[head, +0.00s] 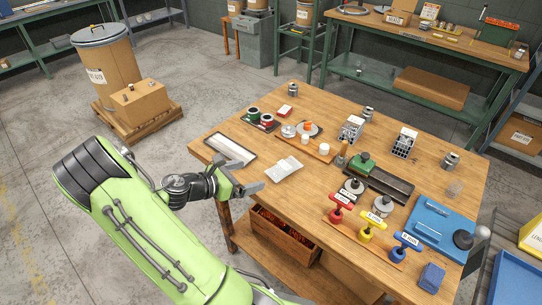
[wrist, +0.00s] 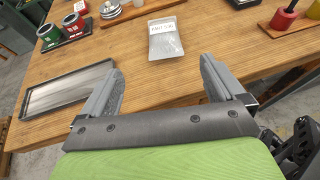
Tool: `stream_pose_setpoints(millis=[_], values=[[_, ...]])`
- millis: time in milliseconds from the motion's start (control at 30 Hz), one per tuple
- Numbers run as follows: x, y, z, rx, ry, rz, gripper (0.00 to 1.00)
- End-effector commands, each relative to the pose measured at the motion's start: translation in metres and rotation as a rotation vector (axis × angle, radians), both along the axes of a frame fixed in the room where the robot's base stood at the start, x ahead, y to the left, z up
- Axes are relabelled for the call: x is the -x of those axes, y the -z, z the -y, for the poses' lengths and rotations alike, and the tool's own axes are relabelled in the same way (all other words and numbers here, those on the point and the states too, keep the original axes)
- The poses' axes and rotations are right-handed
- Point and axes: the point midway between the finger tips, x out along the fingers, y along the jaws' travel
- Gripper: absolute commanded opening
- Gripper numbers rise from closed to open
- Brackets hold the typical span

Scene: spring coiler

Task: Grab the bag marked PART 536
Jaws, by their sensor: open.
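A small clear bag (head: 284,169) with a white label lies flat on the wooden table near its left front edge. In the wrist view the bag (wrist: 165,42) shows ahead of my gripper, and its label seems to read PART 536. My gripper (wrist: 158,80) is open, with its two grey fingers spread and nothing between them. In the head view my gripper (head: 254,187) is at the table's front left edge, to the left of and nearer than the bag, not touching it.
A grey metal tray (head: 231,149) lies left of the bag. Behind it stand spools (head: 262,118) on a dark tray and a wooden board with small dishes (head: 311,148). Red, yellow and blue handled tools (head: 372,224) stand to the right. Bare tabletop surrounds the bag.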

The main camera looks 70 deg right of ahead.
Motion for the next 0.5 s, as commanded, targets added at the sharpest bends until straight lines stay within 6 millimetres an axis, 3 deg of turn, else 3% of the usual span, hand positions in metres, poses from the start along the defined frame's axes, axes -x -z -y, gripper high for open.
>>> stream_pose_setpoints(millis=[300,500], values=[[0.043,0.032,0.059,0.000,0.007,0.002,0.96],[0.056,0.039,0.078,0.002,0.005,0.004,0.96]])
